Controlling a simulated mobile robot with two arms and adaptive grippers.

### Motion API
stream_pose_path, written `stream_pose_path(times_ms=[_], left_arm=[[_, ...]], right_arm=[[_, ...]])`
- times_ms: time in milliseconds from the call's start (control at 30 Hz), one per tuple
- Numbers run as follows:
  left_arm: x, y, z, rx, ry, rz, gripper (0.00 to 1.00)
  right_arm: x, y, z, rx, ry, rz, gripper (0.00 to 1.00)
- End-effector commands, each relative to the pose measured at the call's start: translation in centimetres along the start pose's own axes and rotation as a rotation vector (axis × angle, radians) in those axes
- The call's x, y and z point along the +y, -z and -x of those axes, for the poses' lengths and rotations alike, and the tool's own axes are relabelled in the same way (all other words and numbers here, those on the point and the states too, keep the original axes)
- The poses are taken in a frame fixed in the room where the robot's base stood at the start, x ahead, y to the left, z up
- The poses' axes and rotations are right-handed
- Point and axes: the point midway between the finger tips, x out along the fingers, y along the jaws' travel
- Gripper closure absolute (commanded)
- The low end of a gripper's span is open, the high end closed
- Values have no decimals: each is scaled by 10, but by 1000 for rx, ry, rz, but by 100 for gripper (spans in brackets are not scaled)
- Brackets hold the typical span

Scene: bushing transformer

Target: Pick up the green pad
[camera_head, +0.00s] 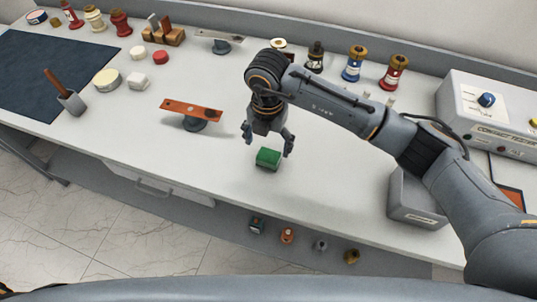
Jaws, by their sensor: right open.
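The green pad (268,158) is a small green block on the white workbench (235,172), near its front edge. My right gripper (268,147) is just above and behind the pad, pointing down with its two fingers spread. One finger is to the left of the pad and the other is close to its right side. Whether the right finger touches the pad cannot be told. Nothing shows between the fingers above the pad. My left gripper is not in view.
An orange bar on a stand (193,110) is left of my gripper. A grey bin (415,200) and a contact tester box (490,112) are at the right. Several coloured bushings line the back. A dark mat (45,75) lies at the left. The bench around the pad is clear.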

Motion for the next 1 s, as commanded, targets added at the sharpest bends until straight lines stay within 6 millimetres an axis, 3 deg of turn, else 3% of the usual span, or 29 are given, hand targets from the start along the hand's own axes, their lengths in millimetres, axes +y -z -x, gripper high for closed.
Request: stream_pose_path(times_ms=[100,200,333,567,833,1000], left_arm=[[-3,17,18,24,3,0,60],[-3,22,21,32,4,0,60],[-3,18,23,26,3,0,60],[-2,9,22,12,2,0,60],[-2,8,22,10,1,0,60],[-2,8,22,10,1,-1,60]], right_arm=[[-5,5,-14,4,5,-2,19],[-5,5,-30,3,4,-2,19],[-4,4,-41,1,2,-1,19],[-4,4,-43,0,1,0,19],[-4,4,-43,0,1,0,74],[-4,4,-43,0,1,0,77]])
